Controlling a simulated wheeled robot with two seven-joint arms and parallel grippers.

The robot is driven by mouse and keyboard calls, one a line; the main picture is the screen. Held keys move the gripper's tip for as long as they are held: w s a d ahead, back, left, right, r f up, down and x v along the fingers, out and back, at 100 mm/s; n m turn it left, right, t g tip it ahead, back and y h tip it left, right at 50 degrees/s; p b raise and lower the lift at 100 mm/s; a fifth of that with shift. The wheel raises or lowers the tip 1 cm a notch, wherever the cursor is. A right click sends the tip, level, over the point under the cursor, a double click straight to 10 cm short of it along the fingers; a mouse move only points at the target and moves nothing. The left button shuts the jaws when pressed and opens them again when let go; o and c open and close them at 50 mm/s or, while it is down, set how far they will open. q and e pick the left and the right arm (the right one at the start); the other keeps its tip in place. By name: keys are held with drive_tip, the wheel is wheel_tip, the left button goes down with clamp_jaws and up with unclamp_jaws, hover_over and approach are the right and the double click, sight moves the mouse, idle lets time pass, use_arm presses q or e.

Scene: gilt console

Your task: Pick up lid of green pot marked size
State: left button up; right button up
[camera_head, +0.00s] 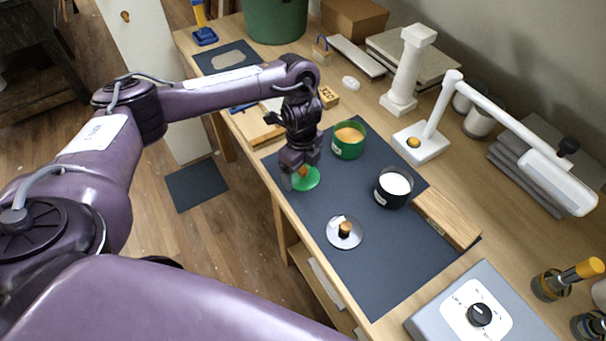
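The green pot (347,147) stands open on the dark mat, with an orange-tan content showing. A green lid (309,181) lies left of it, with an orange-brown knob partly hidden by my gripper. My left gripper (299,177) points down at the lid, its fingers around or beside the knob; I cannot tell whether they are closed on it. A black pot (393,189) with white content stands to the right. A silver lid (345,232) with a dark and tan knob lies nearer the front. My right gripper is not in view.
The dark mat (375,275) has free room at the front. A wooden block (447,219) lies along its right edge. A grey box with a dial (480,312), a white lamp (421,141) and a white column (408,70) stand around it. A green bin (275,18) is at the back.

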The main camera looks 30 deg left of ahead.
use_arm(q)
drive_tip(key=c, duration=0.7)
drive_tip(key=shift+r, duration=0.1)
